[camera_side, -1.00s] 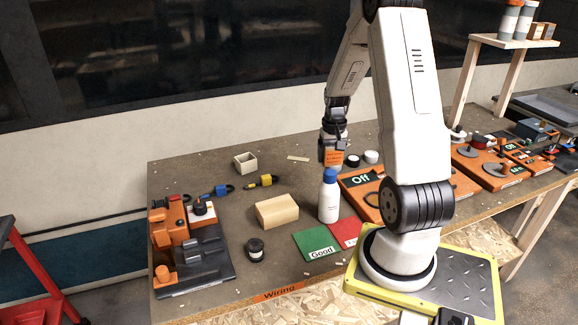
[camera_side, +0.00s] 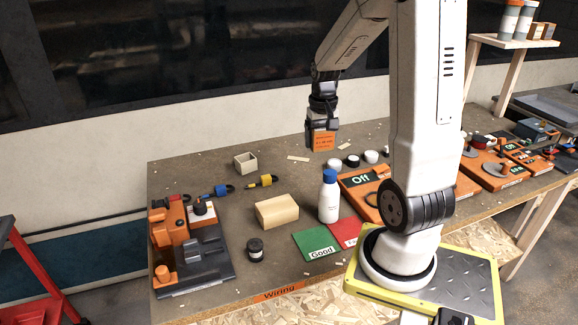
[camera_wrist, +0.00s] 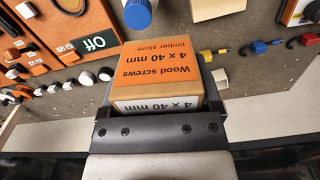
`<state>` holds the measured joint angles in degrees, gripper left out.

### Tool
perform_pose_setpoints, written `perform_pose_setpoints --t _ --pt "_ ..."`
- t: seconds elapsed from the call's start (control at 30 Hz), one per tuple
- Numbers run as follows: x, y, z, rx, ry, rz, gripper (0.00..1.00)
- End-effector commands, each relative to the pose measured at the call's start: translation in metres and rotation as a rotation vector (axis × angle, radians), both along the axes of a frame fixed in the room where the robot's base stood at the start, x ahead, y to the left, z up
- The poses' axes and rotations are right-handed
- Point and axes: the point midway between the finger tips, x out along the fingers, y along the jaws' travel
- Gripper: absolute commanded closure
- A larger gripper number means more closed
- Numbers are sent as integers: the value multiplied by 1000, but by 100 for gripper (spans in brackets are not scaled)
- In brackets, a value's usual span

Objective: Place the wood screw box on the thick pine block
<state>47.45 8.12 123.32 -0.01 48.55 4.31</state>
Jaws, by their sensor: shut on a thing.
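The wood screw box (camera_side: 323,141) is small, with an orange label, and hangs in my gripper (camera_side: 322,124) above the back of the table. In the wrist view the box (camera_wrist: 158,70) reads "Wood screws 4 x 40 mm" and sits between the jaws of my gripper (camera_wrist: 158,112), which is shut on it. The thick pine block (camera_side: 277,212) is a pale wooden block lying on the table, to the left of and nearer than the held box. Its bare top shows. The pine block is partly in the wrist view (camera_wrist: 215,8) at the top edge. Box and block are apart.
A white bottle with blue cap (camera_side: 328,195) stands right of the block. Green (camera_side: 315,243) and red (camera_side: 345,231) cards lie in front. A small open box (camera_side: 245,163), blue (camera_side: 221,190) and yellow (camera_side: 262,181) items lie behind the block. An orange "Off" panel (camera_side: 362,183) is at right.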

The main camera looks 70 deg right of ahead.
Motion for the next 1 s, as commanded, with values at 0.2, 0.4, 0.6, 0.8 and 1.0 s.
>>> perform_pose_setpoints --t 0.2,0.4,0.6,0.8,1.0 --pt "-6 55 0 -1 -1 58 90" --pt "-13 81 -2 -2 -1 85 90" --pt "-19 100 -4 -2 -1 105 90" --pt "-26 115 -8 0 0 121 90" --pt "-25 114 -24 1 2 118 90"
